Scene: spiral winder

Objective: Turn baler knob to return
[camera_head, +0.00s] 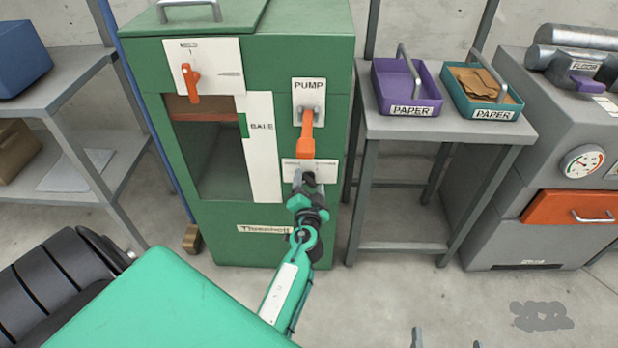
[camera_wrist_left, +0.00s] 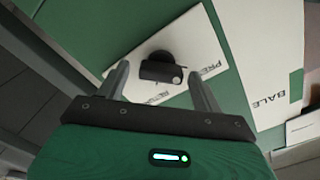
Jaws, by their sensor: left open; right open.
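The green baler (camera_head: 235,228) stands at the centre left in the head view. A black knob (camera_wrist_left: 160,70) sits on a white plate (camera_wrist_left: 205,48) in the left wrist view; its lettering is partly covered, with "PRES" and "RE" showing. My left gripper (camera_head: 309,180) is open in front of the lower white plate on the baler, below the pump lever. In the left wrist view its fingers (camera_wrist_left: 158,76) appear on either side of the knob; I cannot tell whether they touch it. My right gripper (camera_head: 446,340) is open and empty at the bottom edge.
The orange pump lever (camera_head: 306,125) hangs just above my left gripper. An orange handle (camera_head: 190,80) is at the baler's upper left. A grey table (camera_head: 450,128) with purple (camera_head: 437,98) and teal (camera_head: 520,104) paper trays stands to the right.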

